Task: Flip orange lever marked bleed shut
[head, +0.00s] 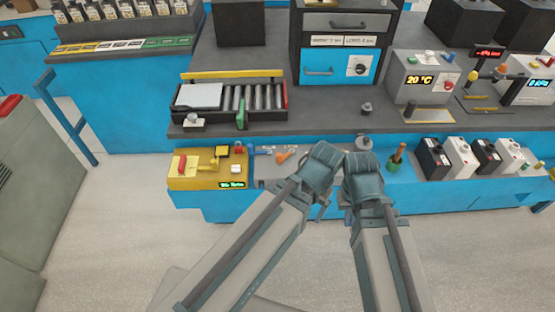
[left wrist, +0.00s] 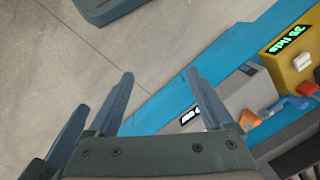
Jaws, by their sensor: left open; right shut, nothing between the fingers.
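The orange lever (head: 285,156) sits on a grey panel (head: 263,168) at the front of the blue bench, right of a yellow box. In the left wrist view an orange lever (left wrist: 250,119) stands on the grey panel beside a blue handle (left wrist: 279,106); any bleed marking is too small to read. My left gripper (left wrist: 163,78) is open and empty, its fingers over the floor and the blue front edge, apart from the lever. In the head view it is mostly behind my arm. My right gripper (head: 349,212) is shut and empty, close beside the left arm, right of the panel.
The yellow box (head: 207,168) has a red lever and green display. A roller tray (head: 240,100) stands behind. Black and white blocks (head: 459,157) and a green-based knob (head: 396,160) stand right. The floor in front is clear.

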